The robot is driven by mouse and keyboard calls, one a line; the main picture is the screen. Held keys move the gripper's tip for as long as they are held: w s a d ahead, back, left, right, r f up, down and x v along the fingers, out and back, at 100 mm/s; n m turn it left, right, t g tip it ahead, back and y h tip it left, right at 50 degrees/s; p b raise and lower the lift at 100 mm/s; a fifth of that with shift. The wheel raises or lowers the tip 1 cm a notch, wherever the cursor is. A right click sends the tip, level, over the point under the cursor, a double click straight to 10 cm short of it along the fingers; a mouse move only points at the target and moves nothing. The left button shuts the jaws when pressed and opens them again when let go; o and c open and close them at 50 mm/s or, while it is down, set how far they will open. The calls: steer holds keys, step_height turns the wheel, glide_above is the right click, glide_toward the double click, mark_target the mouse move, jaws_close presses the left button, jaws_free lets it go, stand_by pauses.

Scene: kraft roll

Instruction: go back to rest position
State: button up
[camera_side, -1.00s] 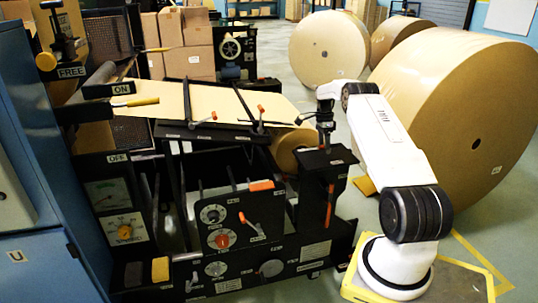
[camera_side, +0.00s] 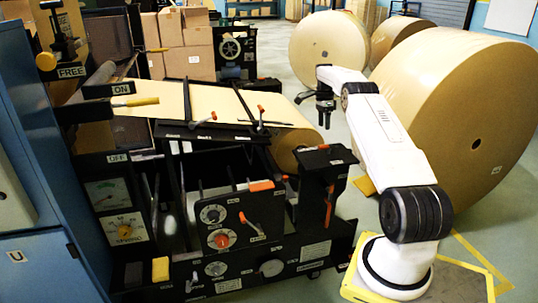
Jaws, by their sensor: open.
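My gripper (camera_side: 325,118) points down from the end of my white arm, raised above the right end of the black machine. Its jaws are open with nothing visible between them. A small dark part sticks out to its left; I cannot tell whether it belongs to the gripper. Below it, the kraft paper web (camera_side: 292,142) curves down over the machine's right end. The gripper appears clear of the paper and of the black post (camera_side: 327,160).
A large kraft roll (camera_side: 455,110) stands close behind my arm on the right. Another roll (camera_side: 328,48) stands further back. The machine (camera_side: 250,225) has orange levers and dials. A blue cabinet (camera_side: 35,160) is at the left. Open floor lies behind the gripper.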

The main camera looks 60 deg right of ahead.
steer(key=shift+w, duration=0.1)
steer(key=w+a+r+n+t+h, duration=0.1)
steer(key=w+a+n, duration=0.3)
steer(key=a, duration=0.5)
steer(key=w+a+r+n, duration=0.1)
steer(key=w+a+n, duration=0.35)
steer(key=a, duration=0.35)
steer(key=w+a+r+n+t+h, duration=0.1)
steer(key=w+a+n, duration=0.3)
steer(key=a, duration=0.5)
steer(key=s+a+n, duration=0.3)
steer(key=a+n, duration=0.1)
steer(key=a, duration=0.3)
steer(key=s+a+n, duration=0.2)
steer(key=a+n, duration=0.1)
steer(key=a, duration=0.5)
steer(key=s+a+f+n+t, duration=0.2)
steer(key=s+a+n, duration=0.5)
steer(key=s+a, duration=0.4)
steer(key=shift+s+f+n, duration=0.35)
steer(key=shift+s+f, duration=0.4)
